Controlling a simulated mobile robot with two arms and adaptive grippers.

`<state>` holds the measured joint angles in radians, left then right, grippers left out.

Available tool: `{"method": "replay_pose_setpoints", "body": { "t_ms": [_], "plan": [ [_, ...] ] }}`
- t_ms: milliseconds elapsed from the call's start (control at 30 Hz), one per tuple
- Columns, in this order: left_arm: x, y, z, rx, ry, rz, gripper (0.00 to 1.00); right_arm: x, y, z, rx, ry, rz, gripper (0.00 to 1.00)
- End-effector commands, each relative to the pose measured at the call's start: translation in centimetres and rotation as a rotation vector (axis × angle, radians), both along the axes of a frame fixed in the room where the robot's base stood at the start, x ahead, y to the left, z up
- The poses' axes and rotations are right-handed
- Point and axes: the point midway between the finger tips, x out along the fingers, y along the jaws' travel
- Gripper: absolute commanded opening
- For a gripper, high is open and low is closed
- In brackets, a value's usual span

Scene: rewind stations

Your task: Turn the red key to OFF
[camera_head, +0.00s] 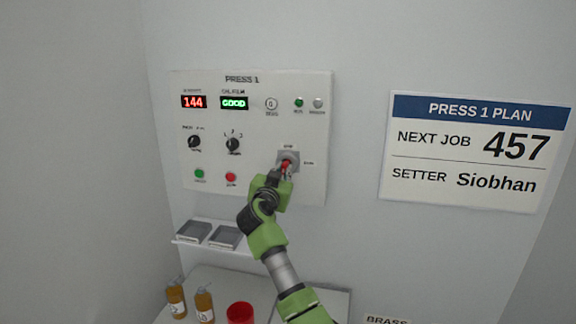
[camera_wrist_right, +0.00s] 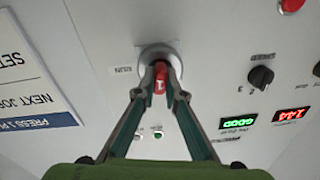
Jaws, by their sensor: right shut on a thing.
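The red key (camera_head: 287,163) sits in a round grey switch on the lower right of the PRESS 1 panel (camera_head: 312,120). In the right wrist view the red key (camera_wrist_right: 160,74) stands between the two fingertips, with a RUN label to the left of the switch. My right gripper (camera_head: 284,173) is shut on the key, and its tips also show in the right wrist view (camera_wrist_right: 160,84). The gripper partly covers the key in the head view. I cannot tell exactly which label the key points at. My left gripper is not in view.
The panel carries black knobs (camera_head: 233,144), a green button (camera_head: 199,173), a red button (camera_head: 230,177) and displays reading 144 and GOOD. Below are grey trays (camera_head: 226,237), amber bottles (camera_head: 204,305) and a red cup (camera_head: 240,313). A PRESS 1 PLAN sign (camera_head: 475,150) hangs right.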

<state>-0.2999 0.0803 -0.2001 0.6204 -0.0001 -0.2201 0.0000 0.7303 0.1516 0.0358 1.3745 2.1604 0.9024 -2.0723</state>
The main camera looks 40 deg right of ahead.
Motion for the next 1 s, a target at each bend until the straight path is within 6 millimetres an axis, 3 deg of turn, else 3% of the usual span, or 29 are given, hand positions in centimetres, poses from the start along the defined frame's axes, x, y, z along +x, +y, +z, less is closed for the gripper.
{"method": "replay_pose_setpoints", "body": {
  "t_ms": [233,267,300,333,733,1000],
  "plan": [
    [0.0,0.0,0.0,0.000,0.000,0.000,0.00,-0.1,-0.1,-0.1,-0.211,0.252,-0.002,0.00],
    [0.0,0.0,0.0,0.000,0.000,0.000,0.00,-0.1,-0.1,-0.1,-0.205,0.247,-0.002,0.18],
    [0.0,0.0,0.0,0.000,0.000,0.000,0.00,-0.1,-0.1,-0.1,-0.204,0.244,-0.001,0.28],
    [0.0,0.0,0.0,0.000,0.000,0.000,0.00,-0.1,-0.1,-0.1,-0.204,0.243,-0.001,0.30],
    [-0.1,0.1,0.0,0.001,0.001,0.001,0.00,-0.3,0.4,0.0,-0.203,0.239,0.001,0.30],
    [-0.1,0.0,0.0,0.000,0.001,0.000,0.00,-3.4,3.9,-0.1,-0.202,0.238,0.003,0.30]
  ]
}}
